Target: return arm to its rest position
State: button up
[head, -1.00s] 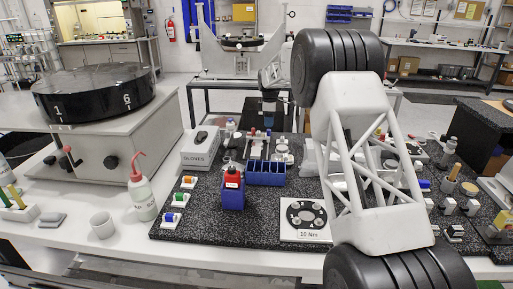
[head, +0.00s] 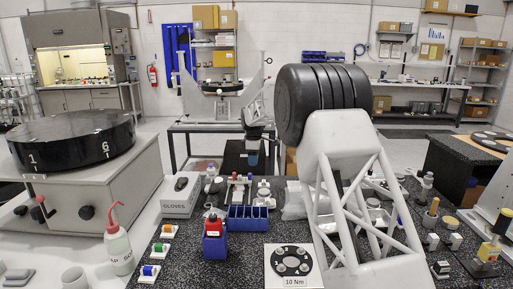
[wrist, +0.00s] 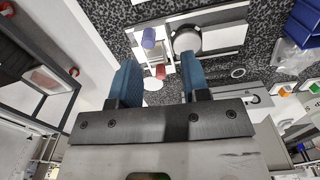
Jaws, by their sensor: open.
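My gripper (head: 253,156) hangs over the back part of the dark speckled mat, fingers pointing down. It also shows in the wrist view (wrist: 160,78), where its two blue fingers stand apart with nothing held between them. A small blue cylinder (wrist: 149,38) and a red cylinder (wrist: 160,72) show beyond the fingers, apart from them as far as I can tell. My arm rises from the right of the head view and bends over to the gripper, hiding part of the mat and the items behind it.
A blue divided bin (head: 248,218), a blue holder with a red-topped item (head: 214,240) and a plate marked 10 Nm (head: 293,266) are on the mat. A wash bottle (head: 118,245) and a black drum (head: 70,142) stand left. A white fixture (head: 223,108) stands behind.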

jog(key=s+d+r+m, duration=0.3)
jog(key=s+d+r, duration=0.2)
jog(key=s, duration=0.7)
jog(key=s+d+r+m+t, duration=0.1)
jog(key=s+d+r+m, duration=0.3)
jog(key=s, duration=0.7)
jog(key=s+d+r+m, duration=0.2)
jog(key=s+d+r, duration=0.4)
jog(key=s, duration=0.6)
jog(key=s+d+f+m, duration=0.2)
jog(key=s+f, duration=0.1)
jog(key=s, duration=0.9)
jog(key=s+d+f+m+t, duration=0.1)
jog(key=s+d+f+m, duration=0.1)
jog(key=s, duration=1)
jog(key=s+d+f+m, duration=0.2)
jog(key=s+f+m, duration=0.1)
jog(key=s, duration=0.8)
jog(key=shift+s+f+m, duration=0.4)
jog(key=shift+m, duration=0.3)
